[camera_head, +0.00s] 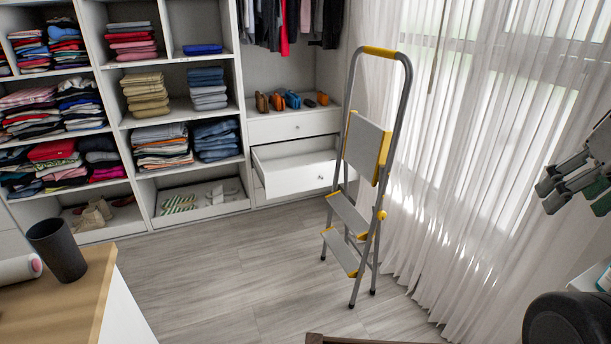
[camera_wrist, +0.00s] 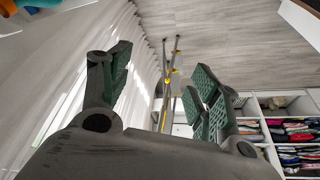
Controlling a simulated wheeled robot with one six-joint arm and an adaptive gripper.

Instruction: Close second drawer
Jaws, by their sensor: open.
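The second drawer (camera_head: 297,172) is white and stands pulled out from the shelving at the back, below a closed top drawer (camera_head: 294,125). Its inside looks empty, and a small knob shows on its front. The ladder stands just to the right of it and partly in front of its right end. My gripper (camera_head: 575,178) is at the right edge of the head view, raised near the curtain and far from the drawer. In the wrist view my gripper (camera_wrist: 163,95) has its two fingers spread wide with nothing between them.
A grey and yellow stepladder (camera_head: 350,215) stands on the floor between the drawer and the curtain (camera_head: 460,160). A wooden-topped counter (camera_head: 85,290) with a dark cup (camera_head: 57,250) is at lower left. The floor (camera_head: 230,270) in the middle is clear. Folded clothes fill the shelves.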

